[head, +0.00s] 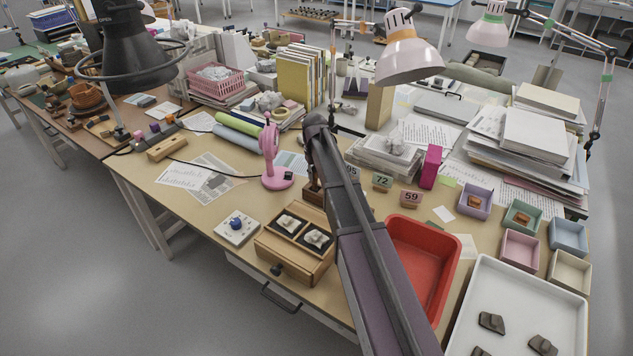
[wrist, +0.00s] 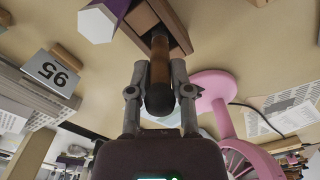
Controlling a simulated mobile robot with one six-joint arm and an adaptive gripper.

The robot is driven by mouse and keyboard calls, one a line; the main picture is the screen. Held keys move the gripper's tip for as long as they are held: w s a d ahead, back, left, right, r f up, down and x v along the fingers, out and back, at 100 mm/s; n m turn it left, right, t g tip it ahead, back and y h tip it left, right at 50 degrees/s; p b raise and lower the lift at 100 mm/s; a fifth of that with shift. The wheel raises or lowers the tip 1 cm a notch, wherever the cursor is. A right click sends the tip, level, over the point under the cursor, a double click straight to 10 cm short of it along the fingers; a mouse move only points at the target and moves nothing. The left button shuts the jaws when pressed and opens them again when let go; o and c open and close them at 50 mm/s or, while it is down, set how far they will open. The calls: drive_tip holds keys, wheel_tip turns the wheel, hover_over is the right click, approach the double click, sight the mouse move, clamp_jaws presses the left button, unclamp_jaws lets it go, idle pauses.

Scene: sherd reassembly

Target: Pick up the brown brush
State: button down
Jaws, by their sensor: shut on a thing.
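The brown brush (wrist: 160,72) shows in the wrist view as a brown handle with a thick dark end nearest the camera. My gripper (wrist: 158,80) is shut on it, with one finger on each side. The brush's far end reaches down to a wooden stand (wrist: 172,22); I cannot tell whether it is still inside it. In the head view my arm hides the brush and most of my gripper; part of the stand (head: 313,191) shows beside the arm.
A pink fan (head: 271,160) stands close on the left and also shows in the wrist view (wrist: 217,95). A number card 95 (wrist: 50,74) is close by. A wooden box with sherds (head: 296,242) and a red tray (head: 430,252) lie nearer the front edge.

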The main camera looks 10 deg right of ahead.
drive_tip(key=shift+r, duration=0.15)
wheel_tip(320, 180, up, 10)
drive_tip(key=p, duration=1)
drive_tip(key=shift+f, duration=0.2)
idle(0.9)
